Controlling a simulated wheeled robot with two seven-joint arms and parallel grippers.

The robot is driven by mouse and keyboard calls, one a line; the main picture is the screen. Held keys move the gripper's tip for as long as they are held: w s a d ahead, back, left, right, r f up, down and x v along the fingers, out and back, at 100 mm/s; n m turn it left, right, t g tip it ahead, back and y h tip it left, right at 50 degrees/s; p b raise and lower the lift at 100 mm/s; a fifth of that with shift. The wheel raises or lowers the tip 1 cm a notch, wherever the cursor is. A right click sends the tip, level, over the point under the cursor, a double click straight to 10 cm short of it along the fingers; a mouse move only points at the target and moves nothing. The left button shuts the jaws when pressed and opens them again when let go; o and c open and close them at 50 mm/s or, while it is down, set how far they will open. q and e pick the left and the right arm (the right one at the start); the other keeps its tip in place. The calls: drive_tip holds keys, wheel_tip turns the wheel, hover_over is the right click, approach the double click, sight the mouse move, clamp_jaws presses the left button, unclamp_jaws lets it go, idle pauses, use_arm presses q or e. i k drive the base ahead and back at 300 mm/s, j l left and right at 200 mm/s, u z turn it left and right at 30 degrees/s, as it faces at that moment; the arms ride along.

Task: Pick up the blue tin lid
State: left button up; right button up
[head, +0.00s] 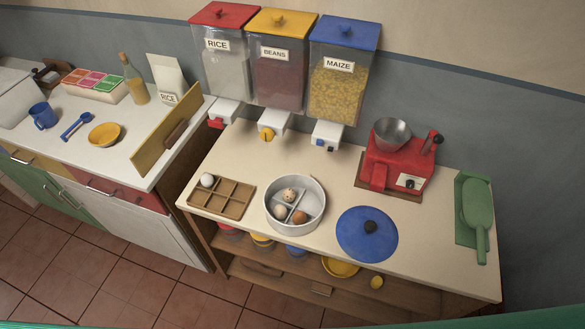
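The blue tin lid (366,235) lies flat on the light counter, near its front edge, with a dark round knob in its middle. Just left of it stands an open round white tin (270,210), divided inside, holding several eggs. The lid and the tin look apart. Neither of my grippers shows in the head view, so nothing is seen touching the lid.
A wooden egg tray (228,211) with one egg is left of the tin. A red grinder (397,166) stands behind the lid, and a green scoop (475,212) lies on the right. Rice, beans and maize dispensers (337,82) hang above the counter's back.

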sight(367, 234)
drive_tip(key=z, duration=0.8)
